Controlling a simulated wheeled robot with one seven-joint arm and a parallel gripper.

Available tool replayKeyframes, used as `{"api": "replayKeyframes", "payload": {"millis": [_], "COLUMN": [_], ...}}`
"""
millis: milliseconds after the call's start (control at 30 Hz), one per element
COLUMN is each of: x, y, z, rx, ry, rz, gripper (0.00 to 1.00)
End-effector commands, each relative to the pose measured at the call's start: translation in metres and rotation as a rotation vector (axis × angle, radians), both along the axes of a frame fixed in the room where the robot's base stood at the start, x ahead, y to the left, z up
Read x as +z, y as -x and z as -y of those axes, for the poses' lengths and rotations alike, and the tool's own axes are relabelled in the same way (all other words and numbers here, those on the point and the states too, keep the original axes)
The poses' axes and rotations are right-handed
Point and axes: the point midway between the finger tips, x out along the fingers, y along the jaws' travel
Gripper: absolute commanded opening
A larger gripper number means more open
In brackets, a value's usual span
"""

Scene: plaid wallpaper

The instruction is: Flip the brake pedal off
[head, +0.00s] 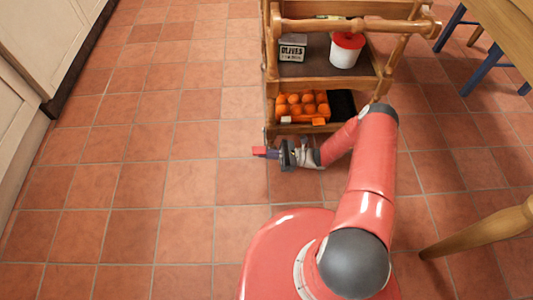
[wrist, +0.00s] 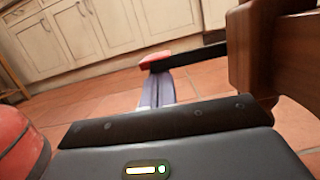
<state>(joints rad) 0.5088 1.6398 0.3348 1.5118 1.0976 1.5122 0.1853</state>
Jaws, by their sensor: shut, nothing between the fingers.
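The brake pedal shows in the wrist view as a red pad (wrist: 157,60) on a black bar (wrist: 203,52) that runs out from the wooden cart's leg. In the head view the red pad (head: 259,151) shows low by the cart's front left corner, just left of my gripper (head: 271,153). My gripper is shut and empty. In the wrist view its grey fingers (wrist: 158,82) point at the pad, and their tips are right at or under its lower edge. I cannot tell whether they touch. The fingertips partly hide behind the pad.
The wooden cart (head: 322,82) holds an olives tin (head: 292,47), a red-lidded white tub (head: 346,50) and several orange items (head: 302,104). Its leg (wrist: 262,55) is close on the wrist view's right. A table leg (head: 480,232) stands at right. Tiled floor at left is clear.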

Motion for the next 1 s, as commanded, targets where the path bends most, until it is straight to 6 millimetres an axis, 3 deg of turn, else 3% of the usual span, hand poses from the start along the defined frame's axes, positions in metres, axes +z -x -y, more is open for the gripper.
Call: {"api": "replayKeyframes", "payload": {"millis": [567,1000], "x": [0.016,0.052], "y": [0.001,-0.003], "z": [0.000,0.000], "rx": [-0.001,-0.002], "ry": [-0.007,-0.019], "rz": [-0.148,-0.541], "gripper": [0.00,0.00]}}
